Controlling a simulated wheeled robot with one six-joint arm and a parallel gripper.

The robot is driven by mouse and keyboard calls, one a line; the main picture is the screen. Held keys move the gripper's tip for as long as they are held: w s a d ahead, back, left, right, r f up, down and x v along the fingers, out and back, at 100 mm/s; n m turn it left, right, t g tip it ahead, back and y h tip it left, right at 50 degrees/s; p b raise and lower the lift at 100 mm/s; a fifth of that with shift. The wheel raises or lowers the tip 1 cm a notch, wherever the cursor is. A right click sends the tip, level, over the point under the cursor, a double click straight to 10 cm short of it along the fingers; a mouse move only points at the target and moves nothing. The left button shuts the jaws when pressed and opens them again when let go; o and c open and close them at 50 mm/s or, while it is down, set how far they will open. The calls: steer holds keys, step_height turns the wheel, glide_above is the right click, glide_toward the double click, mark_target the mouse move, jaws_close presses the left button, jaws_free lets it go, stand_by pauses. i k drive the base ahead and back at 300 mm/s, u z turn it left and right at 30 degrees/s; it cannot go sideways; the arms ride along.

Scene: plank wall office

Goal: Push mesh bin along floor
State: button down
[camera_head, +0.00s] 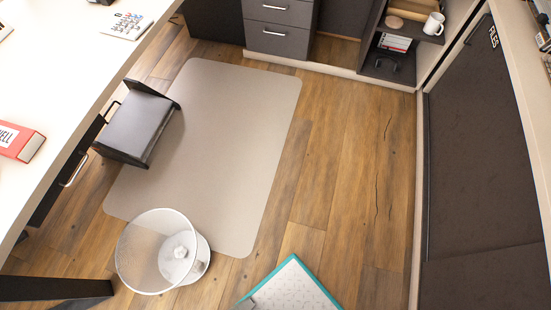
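The mesh bin (129,250) is a round, see-through wire basket with a pale rim. It stands upright on the wood floor at the lower left, by the near left corner of the beige floor mat (232,110). A small whitish crumpled thing (180,253) shows at its bottom. My gripper does not show in the head view, so its place and state are hidden.
A white desk (70,60) runs along the left, with a dark leg (50,289). A dark stool-like block (136,127) stands on the mat. A teal-edged white panel (290,288) is at bottom centre. Dark cabinets (480,150) line the right. Wood floor (340,170) between is clear.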

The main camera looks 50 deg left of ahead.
mark_target(146, 262)
steer(key=u, duration=0.3)
steer(key=k, duration=1.55)
steer(key=u, duration=0.35)
